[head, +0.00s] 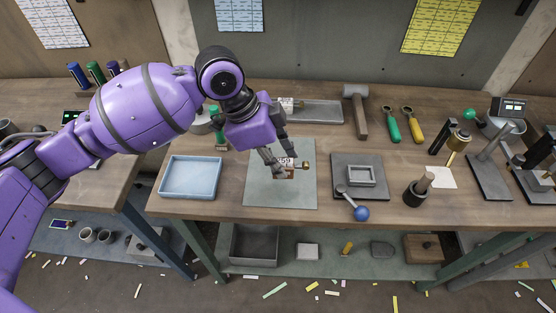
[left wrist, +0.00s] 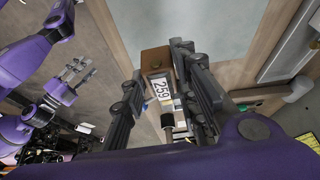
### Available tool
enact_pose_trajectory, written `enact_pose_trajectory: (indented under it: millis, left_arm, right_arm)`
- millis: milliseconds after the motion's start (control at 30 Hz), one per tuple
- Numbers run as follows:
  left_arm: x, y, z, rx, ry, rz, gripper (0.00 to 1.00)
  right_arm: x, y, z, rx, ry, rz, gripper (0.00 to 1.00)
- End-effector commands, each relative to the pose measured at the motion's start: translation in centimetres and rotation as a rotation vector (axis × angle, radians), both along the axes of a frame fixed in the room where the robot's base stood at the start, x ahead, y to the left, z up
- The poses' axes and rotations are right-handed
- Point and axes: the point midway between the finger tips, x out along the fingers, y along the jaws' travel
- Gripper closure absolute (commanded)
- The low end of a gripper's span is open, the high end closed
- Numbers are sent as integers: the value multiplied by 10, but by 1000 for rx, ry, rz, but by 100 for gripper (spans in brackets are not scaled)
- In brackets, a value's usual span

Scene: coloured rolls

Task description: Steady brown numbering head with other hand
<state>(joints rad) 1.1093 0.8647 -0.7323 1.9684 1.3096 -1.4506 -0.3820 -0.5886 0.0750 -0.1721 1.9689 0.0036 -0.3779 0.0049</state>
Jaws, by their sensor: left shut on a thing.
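In the left wrist view the head's brown end (left wrist: 156,60) and number face, reading about 259, show between the fingers of my left gripper (left wrist: 168,62). My right gripper (left wrist: 82,68) shows at the left of that view, away from the head, with its fingers apart and empty. It is not in the head view.
A light blue tray (head: 190,178) lies left of the mat. A grey plate with a square frame (head: 362,176) and a blue-knobbed lever (head: 361,213) lies right. A mallet (head: 357,108) and two round-headed tools (head: 391,124) lie behind. Free wood shows along the front edge.

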Motion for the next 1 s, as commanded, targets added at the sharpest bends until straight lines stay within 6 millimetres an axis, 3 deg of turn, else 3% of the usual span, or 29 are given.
enact_pose_trajectory:
  millis: [1000]
  left_arm:
    - [47,2,-41,-1,1,2,100]
  right_arm:
    - [-20,-5,-25,-10,43,11,60]
